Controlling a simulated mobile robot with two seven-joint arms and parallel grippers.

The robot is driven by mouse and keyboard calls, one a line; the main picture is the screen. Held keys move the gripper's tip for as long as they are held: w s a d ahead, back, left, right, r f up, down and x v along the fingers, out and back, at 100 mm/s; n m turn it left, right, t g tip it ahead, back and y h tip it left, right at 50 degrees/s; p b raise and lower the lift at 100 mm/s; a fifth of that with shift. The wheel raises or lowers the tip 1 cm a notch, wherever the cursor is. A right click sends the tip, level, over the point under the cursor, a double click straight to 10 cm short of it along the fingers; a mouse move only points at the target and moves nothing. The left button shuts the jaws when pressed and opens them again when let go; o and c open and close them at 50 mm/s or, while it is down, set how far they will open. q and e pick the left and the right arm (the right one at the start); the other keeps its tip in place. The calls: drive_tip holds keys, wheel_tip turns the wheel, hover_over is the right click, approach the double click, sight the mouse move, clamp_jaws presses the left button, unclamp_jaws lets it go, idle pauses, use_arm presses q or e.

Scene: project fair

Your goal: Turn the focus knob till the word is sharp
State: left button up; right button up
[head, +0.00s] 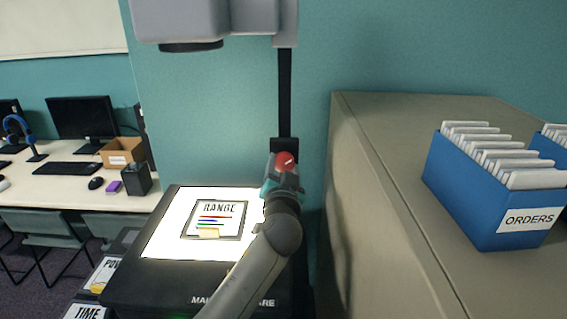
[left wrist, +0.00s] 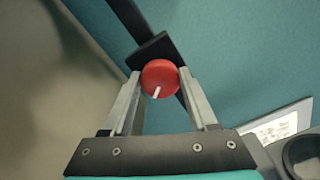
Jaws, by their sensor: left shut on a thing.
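The red focus knob (head: 285,159) sits on the projector's dark upright post (head: 285,100). In the left wrist view the knob (left wrist: 160,77) lies between my two fingertips, its white mark pointing down and slightly left. My left gripper (head: 284,172) is shut on the knob. The overhead projector's lit glass (head: 165,225) carries a framed sheet (head: 188,228) with the word RANGE and coloured lines. The projector head (head: 180,20) hangs above, cut off by the top edge. The projected word is not in view. My right gripper is not in view.
A tan cabinet (head: 385,200) stands close on the right, with a blue ORDERS file box (head: 470,195) on top. A white desk (head: 60,185) with monitors and a cardboard box (head: 124,152) is at the left. A teal wall (head: 225,120) is behind the projector.

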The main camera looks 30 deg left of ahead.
use_arm(q)
drive_tip(key=o, duration=1.4)
drive_tip(key=shift+c, duration=0.2)
drive_tip(key=shift+r, duration=0.1)
wheel_tip(320, 180, up, 20)
drive_tip(key=p, duration=0.2)
drive_tip(key=shift+p, duration=0.4)
